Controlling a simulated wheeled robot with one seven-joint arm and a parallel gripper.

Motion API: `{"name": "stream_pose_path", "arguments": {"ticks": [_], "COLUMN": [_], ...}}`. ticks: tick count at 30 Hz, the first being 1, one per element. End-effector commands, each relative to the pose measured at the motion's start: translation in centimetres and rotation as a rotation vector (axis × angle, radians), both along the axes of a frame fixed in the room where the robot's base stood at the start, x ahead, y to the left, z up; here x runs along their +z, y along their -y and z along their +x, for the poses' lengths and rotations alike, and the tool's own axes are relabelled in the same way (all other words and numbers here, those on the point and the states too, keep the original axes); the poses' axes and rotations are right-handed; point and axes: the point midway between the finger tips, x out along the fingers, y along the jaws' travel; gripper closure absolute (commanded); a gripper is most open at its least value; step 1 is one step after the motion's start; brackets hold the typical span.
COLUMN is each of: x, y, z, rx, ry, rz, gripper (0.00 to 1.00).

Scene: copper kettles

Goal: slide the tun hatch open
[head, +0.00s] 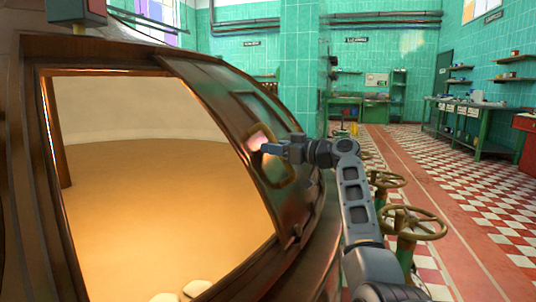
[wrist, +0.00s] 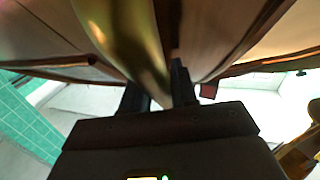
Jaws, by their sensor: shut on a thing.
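The big copper tun (head: 150,48) fills the left of the head view. Its wide opening shows a pale inner wall and a golden-brown surface (head: 150,190) inside. The dark hatch panel (head: 215,95) stands at the right side of the opening, leaving most of it uncovered. The hatch's brass loop handle (head: 278,183) is on the panel's outer face. My gripper (head: 268,149) is at the handle, shut on it. In the wrist view, the brass bar of the handle (wrist: 130,40) runs down between the fingers of my gripper (wrist: 157,88); its far end is hidden.
Brass valve wheels (head: 412,222) stand right of my arm. Green workbenches (head: 470,115) line the right wall, and a green tiled pillar (head: 298,65) rises behind the tun. The red-and-white checkered floor (head: 480,195) is clear between the wheels and benches.

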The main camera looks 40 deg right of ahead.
Motion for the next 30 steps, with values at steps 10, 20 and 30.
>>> {"name": "stream_pose_path", "arguments": {"ticks": [10, 20, 30], "x": [0.7, 0.6, 0.7], "y": [1.1, 0.7, 2.4], "z": [-0.5, -0.4, -4.6], "rx": [-0.020, -0.012, -0.016], "ry": [0.014, 0.010, 0.011], "rz": [0.001, 0.001, 0.000], "gripper": [0.58, 0.52, 0.52]}}
